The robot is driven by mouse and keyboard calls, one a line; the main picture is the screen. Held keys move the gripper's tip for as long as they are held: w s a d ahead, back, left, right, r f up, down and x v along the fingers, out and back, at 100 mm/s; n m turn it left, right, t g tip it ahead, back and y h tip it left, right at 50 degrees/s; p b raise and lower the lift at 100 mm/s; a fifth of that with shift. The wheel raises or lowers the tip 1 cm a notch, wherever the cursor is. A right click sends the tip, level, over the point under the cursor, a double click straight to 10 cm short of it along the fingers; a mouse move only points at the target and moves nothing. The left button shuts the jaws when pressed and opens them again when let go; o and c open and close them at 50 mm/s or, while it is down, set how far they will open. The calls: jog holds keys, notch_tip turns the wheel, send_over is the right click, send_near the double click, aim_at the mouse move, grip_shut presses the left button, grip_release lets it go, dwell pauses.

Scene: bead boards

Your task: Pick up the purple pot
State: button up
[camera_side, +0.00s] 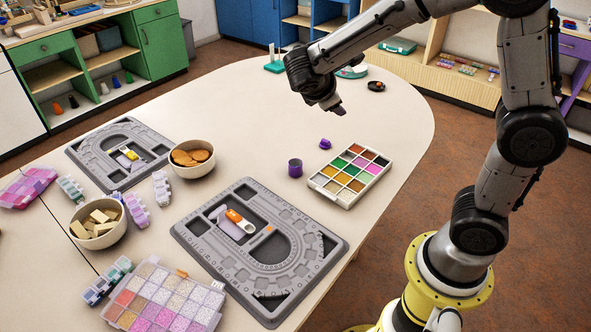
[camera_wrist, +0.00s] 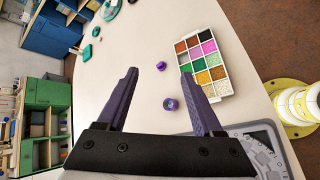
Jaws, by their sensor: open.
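The purple pot (camera_side: 295,168) stands upright on the pale table, left of the bead tray. A small purple piece, perhaps its lid (camera_side: 326,143), lies apart from it, behind and to the right. In the wrist view the pot (camera_wrist: 170,104) shows between my fingers, nearer the right finger, and the lid (camera_wrist: 161,66) shows beyond it. My gripper (camera_side: 338,108) is above the table, behind and to the right of the pot. In the wrist view my gripper (camera_wrist: 159,76) has its purple fingers apart, with nothing held.
A white-framed tray of coloured beads (camera_side: 350,176) lies right of the pot. Grey bead boards (camera_side: 205,250) lie in front and at the left. Bowls of cookies (camera_side: 192,158) and blocks (camera_side: 98,222) stand left.

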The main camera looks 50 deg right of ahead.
jog(key=w+a+f+n+t+h, duration=0.1)
jog(key=w+a+f+n, duration=0.25)
jog(key=w+f, duration=0.2)
jog(key=w+a+f+n+t+h, duration=0.1)
jog(key=w+a+f+n, duration=0.1)
jog(key=w+f+n, duration=0.35)
notch_tip(320, 180, down, 9)
jog(key=s+a, duration=0.1)
jog(key=a, duration=0.1)
jog(key=n, duration=0.2)
send_near(294, 171)
jog(key=shift+s+a+r+t, duration=0.15)
jog(key=shift+s+a+r, duration=0.05)
jog(key=shift+s+a, duration=0.25)
jog(key=shift+s+a+r+t, duration=0.15)
jog(key=shift+s+a, duration=0.2)
jog(key=shift+a, duration=0.25)
jog(key=shift+w+d+f, duration=0.1)
jog(key=shift+d+f, duration=0.05)
jog(key=x, duration=0.7)
jog(key=shift+x, duration=3)
jog(key=shift+w, duration=0.2)
